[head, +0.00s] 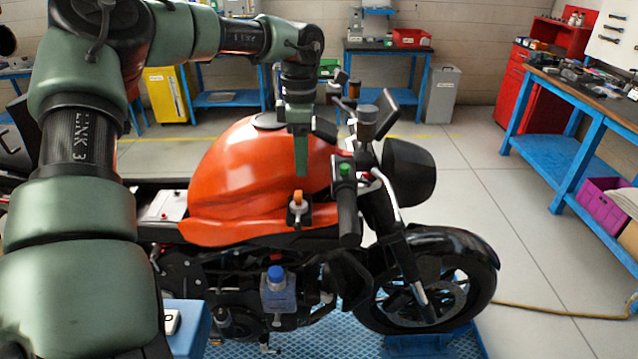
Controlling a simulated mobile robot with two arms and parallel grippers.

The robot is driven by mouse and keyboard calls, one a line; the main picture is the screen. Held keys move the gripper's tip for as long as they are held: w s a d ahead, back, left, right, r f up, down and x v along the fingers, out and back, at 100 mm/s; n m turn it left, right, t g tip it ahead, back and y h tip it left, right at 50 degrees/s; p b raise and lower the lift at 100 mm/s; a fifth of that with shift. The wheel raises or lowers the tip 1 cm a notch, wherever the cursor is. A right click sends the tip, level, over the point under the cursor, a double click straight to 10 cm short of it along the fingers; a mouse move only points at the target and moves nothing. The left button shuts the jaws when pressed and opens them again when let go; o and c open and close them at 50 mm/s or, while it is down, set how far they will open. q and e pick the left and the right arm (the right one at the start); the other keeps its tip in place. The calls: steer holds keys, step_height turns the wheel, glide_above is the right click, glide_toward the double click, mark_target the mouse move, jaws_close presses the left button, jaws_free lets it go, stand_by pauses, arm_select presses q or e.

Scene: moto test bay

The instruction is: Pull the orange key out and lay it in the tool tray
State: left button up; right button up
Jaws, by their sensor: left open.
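The orange key (298,197) stands upright at a small dark mount beside the orange fuel tank (245,170) of the motorcycle, near the handlebar grip. My left gripper (301,172) points down just above the key. It is open, with its fingers seen nearly edge-on; a small gap seems to separate the fingertips from the key. I cannot clearly make out the tool tray. My right gripper is not in view.
The handlebar (347,205) with a green button is close to the right of the key. A blue-capped bottle (277,292) is below. A blue workbench (585,95) stands at right. The floor between is mostly clear, with a yellow cable (560,312).

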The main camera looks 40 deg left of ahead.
mark_target(298, 193)
arm_select(q)
steer(key=s, duration=0.1)
steer(key=s+r, duration=0.1)
steer(key=s, duration=0.1)
steer(key=shift+s+d+r, duration=0.15)
steer(key=shift+s+d, duration=0.15)
steer(key=shift+d, duration=0.05)
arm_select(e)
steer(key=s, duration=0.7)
arm_select(q)
steer(key=shift+w+f+b, duration=0.5)
steer(key=shift+w+f, duration=0.15)
steer(key=shift+f, duration=0.25)
steer(key=f+b, duration=0.2)
steer(key=f, duration=0.1)
steer(key=shift+a+f, duration=0.1)
steer(key=shift+a, duration=0.1)
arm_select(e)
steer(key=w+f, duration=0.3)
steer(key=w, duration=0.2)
arm_select(q)
step_height(298, 193, down, 5)
steer(key=b, duration=0.3)
steer(key=shift+w+r, duration=0.1)
steer(key=shift+r, duration=0.1)
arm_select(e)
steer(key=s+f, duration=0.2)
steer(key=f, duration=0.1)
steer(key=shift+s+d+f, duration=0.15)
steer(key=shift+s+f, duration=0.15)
